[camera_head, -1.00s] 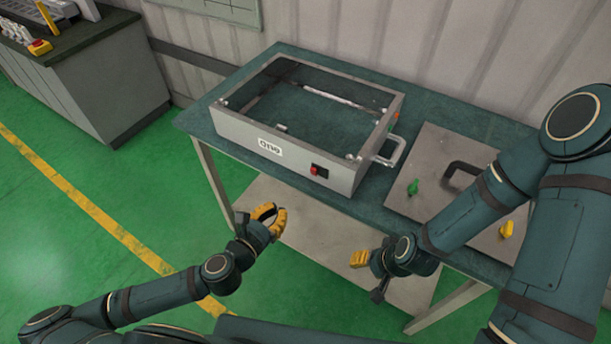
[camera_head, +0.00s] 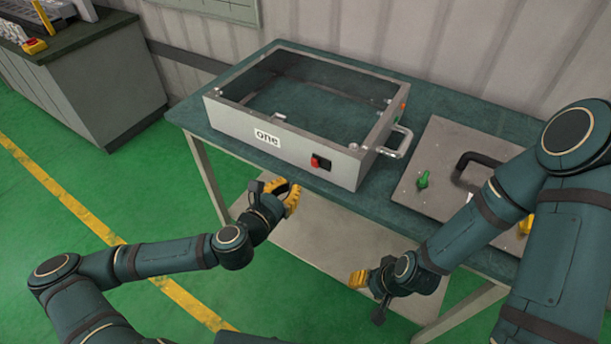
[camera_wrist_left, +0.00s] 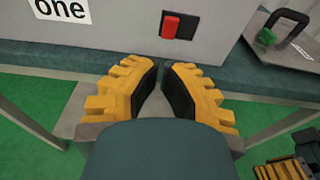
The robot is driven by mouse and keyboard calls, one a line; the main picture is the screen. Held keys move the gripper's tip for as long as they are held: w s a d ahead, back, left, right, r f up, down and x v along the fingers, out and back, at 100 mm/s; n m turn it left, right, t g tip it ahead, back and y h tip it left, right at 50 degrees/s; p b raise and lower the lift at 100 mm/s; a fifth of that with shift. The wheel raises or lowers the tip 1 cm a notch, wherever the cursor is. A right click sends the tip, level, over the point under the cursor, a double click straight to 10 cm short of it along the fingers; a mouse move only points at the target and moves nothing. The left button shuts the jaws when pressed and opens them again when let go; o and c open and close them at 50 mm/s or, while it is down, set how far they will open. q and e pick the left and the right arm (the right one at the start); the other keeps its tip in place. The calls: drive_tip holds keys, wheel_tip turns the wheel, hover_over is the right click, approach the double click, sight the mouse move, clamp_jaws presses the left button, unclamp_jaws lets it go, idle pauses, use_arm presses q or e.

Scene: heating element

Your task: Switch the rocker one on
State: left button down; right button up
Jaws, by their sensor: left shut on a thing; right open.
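The box labelled "one" (camera_head: 228,124) is a grey metal frame with a dark glass top on the table. Its red and black rocker switch (camera_head: 320,162) is on the front face, right of the label. The switch (camera_wrist_left: 178,26) also shows in the left wrist view, just beyond the fingertips. My left gripper (camera_head: 290,194) is in front of and below the switch, apart from it. In the left wrist view its yellow fingers (camera_wrist_left: 162,70) are drawn together, with no object visible between them. My right gripper (camera_head: 358,279) is open and empty, low in front of the table.
The teal table (camera_head: 190,118) carries the box and, at right, a grey plate (camera_head: 440,135) with a black handle and a green knob (camera_head: 423,180). A metal handle (camera_head: 400,142) sticks out of the box's right side. A lower shelf (camera_head: 320,235) lies beneath.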

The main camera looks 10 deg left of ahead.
sight(315, 163)
use_arm(q)
drive_tip(key=x, duration=0.2)
drive_tip(key=r+b+x, duration=0.1)
drive_tip(key=x, duration=0.2)
drive_tip(key=b+x, duration=0.1)
drive_tip(key=x, duration=0.1)
drive_tip(key=shift+w+d+r, duration=0.15)
drive_tip(key=shift+w+d, duration=0.05)
use_arm(e)
wheel_tip(315, 163, down, 3)
drive_tip(key=shift+f, duration=0.1)
use_arm(q)
drive_tip(key=g+p, duration=0.1)
drive_tip(key=p, duration=0.2)
drive_tip(key=r+p, duration=0.1)
drive_tip(key=p, duration=0.1)
drive_tip(key=shift+w+d+g+p, duration=0.15)
drive_tip(key=shift+w+g+p, duration=0.2)
drive_tip(key=shift+g+p, duration=0.05)
drive_tip(key=shift+f+b, duration=0.3)
drive_tip(key=shift+f, duration=0.05)
use_arm(e)
wheel_tip(315, 163, up, 6)
drive_tip(key=shift+f, duration=0.2)
drive_tip(key=shift+s+r, duration=0.1)
